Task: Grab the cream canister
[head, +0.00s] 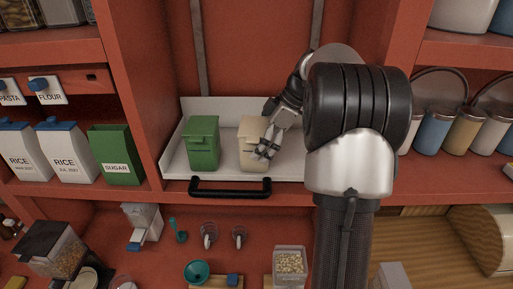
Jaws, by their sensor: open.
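The cream canister (249,155) stands upright on a white tray (225,172) on the red shelf, in the middle of the head view. My gripper (264,152) is open at the canister's right side, and its fingers cover part of the canister's front and right. I cannot tell whether the fingers touch it. My arm comes in from the right and hides the tray's right part.
A green canister (202,146) stands on the tray just left of the cream one. A black handle (230,187) runs along the tray's front. Rice boxes (67,153) and a green sugar box (115,155) fill the left shelf. Several coloured canisters (432,132) stand right.

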